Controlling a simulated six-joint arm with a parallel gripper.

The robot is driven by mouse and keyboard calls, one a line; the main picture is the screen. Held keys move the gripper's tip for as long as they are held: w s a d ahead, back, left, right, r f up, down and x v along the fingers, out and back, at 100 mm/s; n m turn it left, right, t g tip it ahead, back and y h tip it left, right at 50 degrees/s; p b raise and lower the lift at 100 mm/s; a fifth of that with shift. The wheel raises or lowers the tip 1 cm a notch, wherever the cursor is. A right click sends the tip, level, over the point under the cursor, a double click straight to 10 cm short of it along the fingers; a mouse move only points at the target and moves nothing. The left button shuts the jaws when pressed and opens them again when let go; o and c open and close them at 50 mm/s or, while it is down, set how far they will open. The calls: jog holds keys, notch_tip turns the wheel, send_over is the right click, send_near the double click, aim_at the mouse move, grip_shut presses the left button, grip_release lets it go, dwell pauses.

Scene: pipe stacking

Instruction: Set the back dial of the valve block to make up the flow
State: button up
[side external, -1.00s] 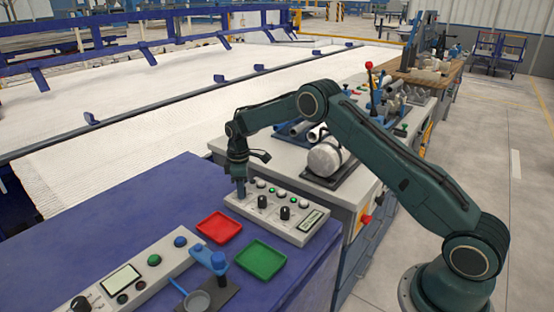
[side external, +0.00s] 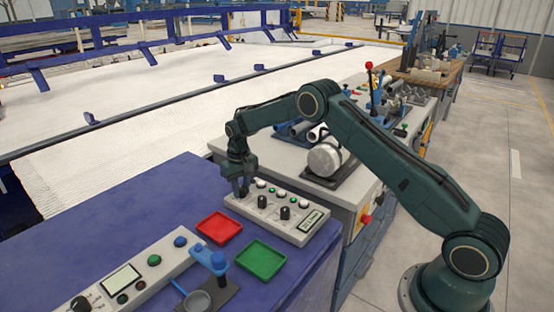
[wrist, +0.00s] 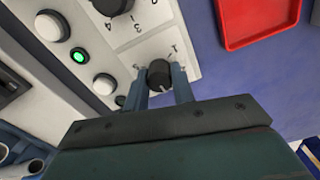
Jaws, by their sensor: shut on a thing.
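The valve block (side external: 300,234) is a pale box with a row of black dials and a small display (side external: 311,221). My gripper (side external: 241,191) is over the block's far left end. In the wrist view its two blue fingers are shut on the sides of the back dial (wrist: 158,71), a black knob with a pale mark and a printed scale around it. The middle dial (side external: 262,202) and front dial (side external: 285,213) stand free. The fingers hide part of the back dial's scale. The display's reading is too small to tell.
A red tray (side external: 219,227) and a green tray (side external: 261,255) lie beside the block on the blue bench. A longer control panel (side external: 135,270) stands at the front left. A pale round cylinder (side external: 325,159) sits behind the block.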

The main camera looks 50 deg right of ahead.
aim_at(242, 187)
jog(key=m, duration=0.6)
jog(key=shift+r, duration=0.1)
jog(key=m, duration=0.7)
dwell(0.4)
jog(key=o, duration=1)
jog(key=shift+r, duration=0.1)
notch_tip(242, 187, up, 14)
jog(key=shift+f, duration=0.2)
